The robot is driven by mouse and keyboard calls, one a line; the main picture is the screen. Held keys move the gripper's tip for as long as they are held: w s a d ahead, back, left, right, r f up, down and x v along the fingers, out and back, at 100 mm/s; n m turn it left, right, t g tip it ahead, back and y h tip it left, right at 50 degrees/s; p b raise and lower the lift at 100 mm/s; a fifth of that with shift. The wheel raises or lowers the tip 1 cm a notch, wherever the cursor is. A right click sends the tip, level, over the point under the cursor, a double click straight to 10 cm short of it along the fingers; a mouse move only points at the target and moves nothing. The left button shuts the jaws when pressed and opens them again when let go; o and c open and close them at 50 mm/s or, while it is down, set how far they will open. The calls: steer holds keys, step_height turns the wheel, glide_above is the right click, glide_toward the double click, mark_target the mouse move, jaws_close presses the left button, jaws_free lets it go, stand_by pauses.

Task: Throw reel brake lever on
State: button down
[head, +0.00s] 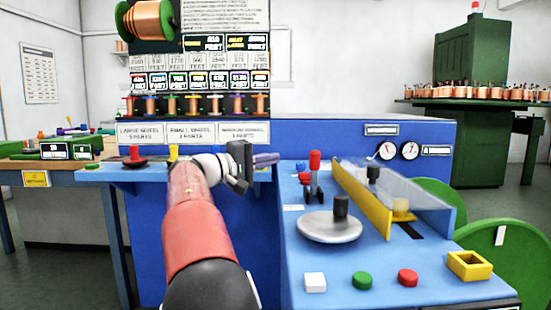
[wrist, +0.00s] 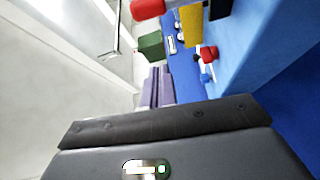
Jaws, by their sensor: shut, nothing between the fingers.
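A lever with a red handle (head: 315,160) stands roughly upright on the blue bench top, in a dark bracket, in the head view. A smaller red part sits just left of its foot. My gripper (head: 266,159) is left of the lever, apart from it, with its purple fingers pointing right toward it. In the wrist view the fingers (wrist: 158,88) are together and empty. Red parts and a yellow part (wrist: 192,25) lie beyond them there; I cannot tell which red part is the lever.
A grey disc with a black knob (head: 329,226) is in front of the lever. A yellow guard (head: 361,199) runs along its right. White, green (head: 362,281) and red buttons line the front. A labelled blue panel (head: 400,130) with two gauges stands behind.

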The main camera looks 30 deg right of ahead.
mark_target(314, 172)
steer(key=d+p, duration=0.1)
steer(key=d, duration=0.8)
steer(key=shift+s+a+b, duration=0.15)
steer(key=shift+s+a, duration=0.1)
steer(key=shift+s, duration=0.4)
steer(key=shift+s+a+b, duration=0.15)
steer(key=shift+s+a, duration=0.05)
steer(key=shift+s, duration=0.5)
steer(key=shift+s+a+b, duration=0.15)
steer(key=shift+s+a, duration=0.1)
steer(key=shift+s, duration=0.4)
